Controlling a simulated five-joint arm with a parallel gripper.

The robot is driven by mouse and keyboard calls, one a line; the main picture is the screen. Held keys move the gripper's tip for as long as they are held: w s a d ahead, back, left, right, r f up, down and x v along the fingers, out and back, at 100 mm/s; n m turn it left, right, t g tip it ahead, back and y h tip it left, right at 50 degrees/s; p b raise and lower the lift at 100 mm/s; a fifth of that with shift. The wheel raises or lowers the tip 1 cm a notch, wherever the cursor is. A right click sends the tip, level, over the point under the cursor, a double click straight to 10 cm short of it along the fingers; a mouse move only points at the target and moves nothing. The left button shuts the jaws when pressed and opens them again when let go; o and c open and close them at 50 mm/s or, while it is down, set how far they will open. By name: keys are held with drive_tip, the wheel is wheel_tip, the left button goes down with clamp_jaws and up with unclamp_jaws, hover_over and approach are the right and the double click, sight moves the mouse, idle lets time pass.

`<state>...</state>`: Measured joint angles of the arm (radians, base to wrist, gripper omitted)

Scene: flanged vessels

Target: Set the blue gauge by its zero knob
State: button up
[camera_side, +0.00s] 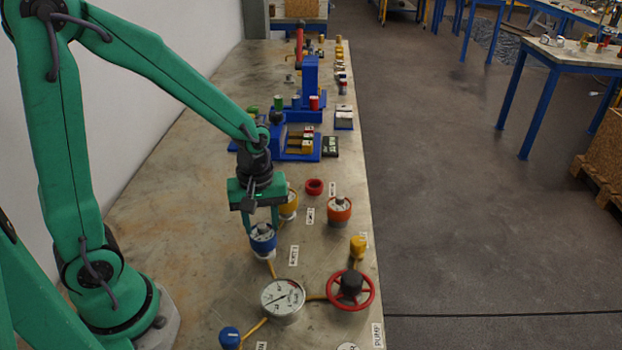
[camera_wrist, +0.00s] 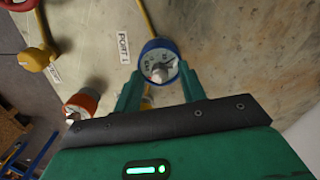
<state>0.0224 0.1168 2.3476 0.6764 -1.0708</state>
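The blue gauge (camera_side: 263,240) stands upright on the bench below my gripper in the side view. In the wrist view the blue gauge (camera_wrist: 147,46) shows a white dial, with a small pale zero knob (camera_wrist: 159,73) at the near side of its face. My gripper (camera_wrist: 159,80) is open, with one green finger on each side of the knob and a gap to it on both sides. In the side view my gripper (camera_side: 261,222) points down over the gauge. Whether the fingertips touch the gauge cannot be told.
A yellow gauge (camera_side: 289,207) stands close behind, partly hidden by my gripper. An orange gauge (camera_side: 340,212) and a red ring (camera_side: 314,186) are to the right. A large white dial (camera_side: 283,298), red handwheel (camera_side: 371,291) and yellow valve (camera_side: 357,247) are nearer. The bench left is clear.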

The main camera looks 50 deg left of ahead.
sight(260, 226)
drive_tip(key=shift+r, duration=3.9)
drive_tip(key=s+r+m+t, duration=0.5)
drive_tip(key=s+r+m, duration=0.3)
drive_tip(key=m, duration=0.4)
drive_tip(key=shift+a+r+t, duration=0.3)
drive_tip(key=shift+a+r, duration=0.05)
drive_tip(key=shift+r, duration=0.35)
